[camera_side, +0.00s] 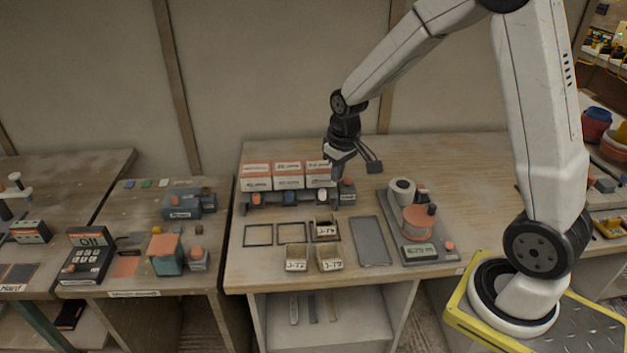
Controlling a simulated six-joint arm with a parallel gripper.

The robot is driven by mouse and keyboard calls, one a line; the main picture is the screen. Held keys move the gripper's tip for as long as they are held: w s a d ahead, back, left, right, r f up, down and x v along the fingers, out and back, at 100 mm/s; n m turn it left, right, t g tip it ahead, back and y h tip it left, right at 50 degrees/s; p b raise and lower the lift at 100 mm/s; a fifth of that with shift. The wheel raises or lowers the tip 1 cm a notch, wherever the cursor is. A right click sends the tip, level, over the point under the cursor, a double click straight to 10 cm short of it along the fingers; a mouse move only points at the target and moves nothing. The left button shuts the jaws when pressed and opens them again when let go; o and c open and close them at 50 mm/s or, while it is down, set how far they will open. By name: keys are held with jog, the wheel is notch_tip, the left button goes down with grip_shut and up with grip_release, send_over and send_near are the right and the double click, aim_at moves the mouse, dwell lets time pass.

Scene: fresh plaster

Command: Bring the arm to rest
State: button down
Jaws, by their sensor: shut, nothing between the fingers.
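My gripper (338,170) hangs from the end of my white arm, pointing down, above the back part of the middle table. It is shut and holds nothing that I can see. It is close to the right end of a row of white boxes with orange tops (287,177) and partly covers the rightmost one. Whether it touches the box cannot be told from this view.
Small labelled bins (296,262) stand at the table's front, beside a grey flat plate (370,242). A scale-like device (420,252) with a white roll and an orange cylinder stands to the right. The table's back right is clear. A keypad device (87,262) sits on the left.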

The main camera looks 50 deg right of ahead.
jog(key=s+a+n+t, duration=0.1)
jog(key=s+a, duration=0.7)
jog(key=s, duration=0.4)
jog(key=shift+a, duration=0.3)
